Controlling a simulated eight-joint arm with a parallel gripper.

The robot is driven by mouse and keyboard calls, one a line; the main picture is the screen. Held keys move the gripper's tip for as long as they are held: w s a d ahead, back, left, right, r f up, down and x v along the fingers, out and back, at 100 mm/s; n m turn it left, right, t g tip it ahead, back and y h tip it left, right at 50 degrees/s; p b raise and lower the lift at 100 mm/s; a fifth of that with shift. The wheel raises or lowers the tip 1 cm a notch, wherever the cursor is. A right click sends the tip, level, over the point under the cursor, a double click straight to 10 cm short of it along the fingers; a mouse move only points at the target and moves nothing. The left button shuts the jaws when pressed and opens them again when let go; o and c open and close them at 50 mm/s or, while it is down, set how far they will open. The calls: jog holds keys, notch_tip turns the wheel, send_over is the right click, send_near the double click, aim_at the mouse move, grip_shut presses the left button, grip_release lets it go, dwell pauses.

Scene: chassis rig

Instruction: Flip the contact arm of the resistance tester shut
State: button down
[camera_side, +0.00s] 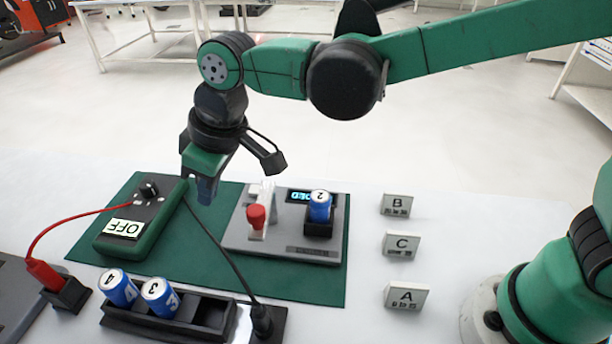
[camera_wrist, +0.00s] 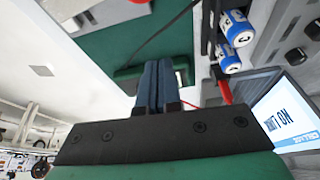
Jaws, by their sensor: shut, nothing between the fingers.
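The resistance tester (camera_side: 285,250) is a grey box on a green mat, with a small lit display (camera_side: 312,197) that I cannot read with certainty. A blue cell marked 2 (camera_side: 320,208) stands in its dark holder. Its contact arm (camera_side: 257,217), a pale lever with a red knob, is at the tester's left side, apart from the cell; its exact tilt is unclear. My gripper (camera_side: 206,192) is shut and empty, pointing down above the mat, left of the contact arm. In the wrist view the shut fingers (camera_wrist: 156,86) show, with a corner of the tester (camera_wrist: 85,12) at the top left.
A green meter labelled OFF (camera_side: 140,220) lies left, with red and black leads. A black tray (camera_side: 205,318) holds two blue cells in front. Cards B (camera_side: 397,204), C (camera_side: 401,244) and A (camera_side: 407,296) stand right. A screen (camera_wrist: 285,115) shows in the wrist view.

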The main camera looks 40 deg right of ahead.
aim_at(262, 201)
jog(key=shift+s+d+f, duration=0.35)
jog(key=shift+s+d, duration=0.25)
jog(key=shift+s, duration=0.1)
jog(key=shift+s+d+f, duration=0.3)
jog(key=shift+s+d, duration=0.3)
jog(key=shift+s, duration=0.1)
